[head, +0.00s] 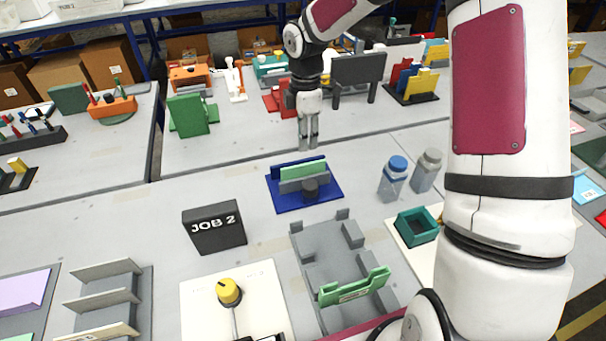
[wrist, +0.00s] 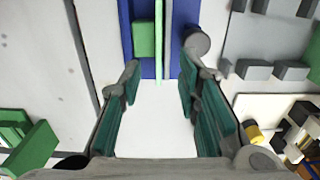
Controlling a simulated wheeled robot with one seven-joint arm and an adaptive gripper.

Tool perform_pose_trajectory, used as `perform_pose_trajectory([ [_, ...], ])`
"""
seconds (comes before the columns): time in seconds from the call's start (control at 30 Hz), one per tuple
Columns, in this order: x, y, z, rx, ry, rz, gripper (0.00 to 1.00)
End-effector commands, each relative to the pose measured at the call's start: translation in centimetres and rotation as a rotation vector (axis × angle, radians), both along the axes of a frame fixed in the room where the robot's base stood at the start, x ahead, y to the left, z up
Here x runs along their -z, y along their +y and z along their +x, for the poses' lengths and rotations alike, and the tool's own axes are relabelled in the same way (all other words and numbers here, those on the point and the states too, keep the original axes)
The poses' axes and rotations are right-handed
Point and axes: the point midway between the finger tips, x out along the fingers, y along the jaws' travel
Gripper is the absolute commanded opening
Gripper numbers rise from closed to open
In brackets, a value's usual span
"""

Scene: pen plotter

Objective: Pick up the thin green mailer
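A thin light-green panel, which looks like the mailer (head: 303,169), stands on edge in a grey holder on a blue base (head: 335,194). In the wrist view the mailer (wrist: 158,45) shows edge-on as a narrow green strip beside a grey wall. A darker green block (wrist: 144,40) sits just left of it there. My gripper (head: 308,146) is above the table behind the holder in the head view. In the wrist view my gripper (wrist: 157,82) is open and empty, its teal-padded fingers spread on either side of the strip's line. Contact with the mailer is not visible.
The black JOB 2 block (head: 214,228) is at left, two blue- and grey-capped bottles (head: 393,178) at right. A grey fixture with a green bracket (head: 354,289) is in front.

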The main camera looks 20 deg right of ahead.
Motion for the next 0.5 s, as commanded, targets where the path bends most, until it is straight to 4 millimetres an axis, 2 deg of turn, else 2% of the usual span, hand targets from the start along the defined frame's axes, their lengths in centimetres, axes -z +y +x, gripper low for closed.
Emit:
perform_pose_trajectory([
  [0.1,2.5,0.1,-0.1,0.0,0.006,0.0,0.31],
  [0.2,4.0,0.1,-0.1,0.0,0.004,0.0,0.31],
  [0.5,6.2,0.1,0.0,0.001,0.002,0.0,0.31],
])
